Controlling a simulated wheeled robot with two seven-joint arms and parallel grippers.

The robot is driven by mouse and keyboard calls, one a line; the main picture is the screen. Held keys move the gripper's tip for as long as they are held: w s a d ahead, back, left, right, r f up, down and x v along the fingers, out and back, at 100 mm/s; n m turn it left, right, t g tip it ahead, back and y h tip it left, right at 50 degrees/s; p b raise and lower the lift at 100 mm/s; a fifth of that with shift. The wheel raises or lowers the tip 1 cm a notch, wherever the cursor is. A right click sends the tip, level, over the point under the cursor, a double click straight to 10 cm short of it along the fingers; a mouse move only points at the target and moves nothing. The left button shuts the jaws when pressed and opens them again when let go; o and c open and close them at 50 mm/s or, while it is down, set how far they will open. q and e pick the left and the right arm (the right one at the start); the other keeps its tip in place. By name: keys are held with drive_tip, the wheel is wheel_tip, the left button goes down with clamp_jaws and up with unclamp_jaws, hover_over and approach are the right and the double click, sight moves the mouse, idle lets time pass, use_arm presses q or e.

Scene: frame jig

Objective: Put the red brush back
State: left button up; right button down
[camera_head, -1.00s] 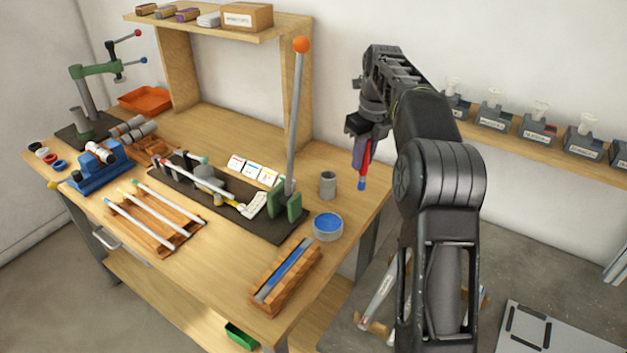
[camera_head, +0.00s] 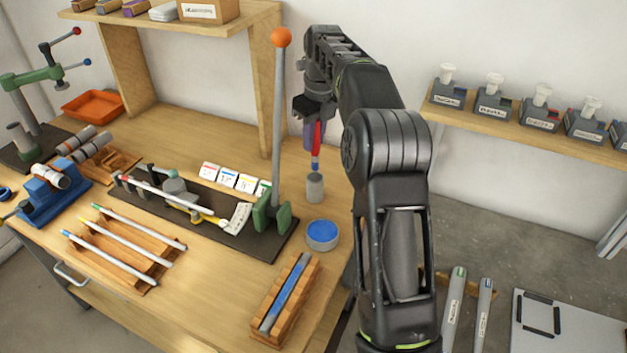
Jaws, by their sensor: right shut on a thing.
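My right gripper (camera_head: 313,120) is shut on the red brush (camera_head: 317,138) and holds it upright, its blue lower end pointing down. The brush is directly above the small grey cup (camera_head: 314,188) on the bench, its lower end at or just above the cup's mouth; I cannot tell whether it is inside. The gripper's fingers are small and partly hidden by the dark hand. My left gripper is not in view.
A round tin of blue paste (camera_head: 321,235) stands just in front of the cup. A lever (camera_head: 277,120) with an orange knob rises left of the gripper. A wooden block with a blue strip (camera_head: 285,300) lies nearer. A shelf with grey dispensers (camera_head: 520,125) is at right.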

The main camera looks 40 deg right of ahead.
sight(314, 165)
drive_tip(key=shift+f, duration=2.3)
drive_tip(key=shift+p, duration=0.3)
wheel_tip(314, 165, down, 3)
drive_tip(key=shift+r, duration=0.1)
drive_tip(key=shift+f+p, duration=0.3)
drive_tip(key=shift+f, duration=0.2)
drive_tip(key=shift+f, duration=0.1)
